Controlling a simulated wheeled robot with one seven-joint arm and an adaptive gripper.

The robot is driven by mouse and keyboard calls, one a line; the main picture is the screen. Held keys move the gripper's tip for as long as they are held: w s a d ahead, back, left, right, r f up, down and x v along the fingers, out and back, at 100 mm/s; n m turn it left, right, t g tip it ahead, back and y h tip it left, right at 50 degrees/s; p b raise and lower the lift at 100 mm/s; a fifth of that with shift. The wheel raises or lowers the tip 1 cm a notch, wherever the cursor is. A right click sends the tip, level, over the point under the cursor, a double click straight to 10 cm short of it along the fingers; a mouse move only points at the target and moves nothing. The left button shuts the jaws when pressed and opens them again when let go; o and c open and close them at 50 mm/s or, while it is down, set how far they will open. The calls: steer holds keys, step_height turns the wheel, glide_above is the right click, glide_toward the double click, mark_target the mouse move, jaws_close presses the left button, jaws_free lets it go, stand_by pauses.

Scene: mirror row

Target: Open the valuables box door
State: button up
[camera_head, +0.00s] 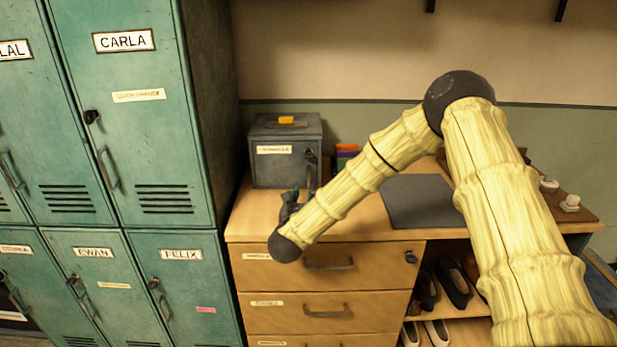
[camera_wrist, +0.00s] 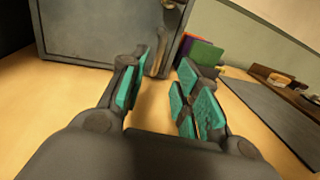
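The valuables box (camera_head: 273,172) is a grey metal box with a white label and a yellow item on top. It stands at the back left of the wooden cabinet, and its door looks shut. In the wrist view the box (camera_wrist: 85,35) fills the upper left. An upright metal handle (camera_wrist: 161,48) is at its right edge. My gripper (camera_wrist: 163,78) is open, with teal pads apart. The handle shows in the gap between the fingertips, and I cannot tell whether it is between them or just beyond. In the head view my gripper (camera_head: 299,192) is small, close before the box's right side.
Green lockers (camera_head: 135,110) stand close on the left. Red and green items (camera_head: 346,155) stand right of the box. A dark mat (camera_head: 420,203) lies on the cabinet top (camera_head: 350,218). Drawers are below, and shoes (camera_head: 452,283) sit on a shelf.

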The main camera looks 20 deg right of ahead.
mark_target(308, 180)
steer(key=p+x, duration=0.2)
steer(key=x, duration=0.5)
steer(key=shift+w+d+r, duration=0.1)
steer(key=shift+w+d, duration=0.05)
steer(key=shift+w, duration=0.2)
steer(key=shift+x, duration=0.75)
jaws_close()
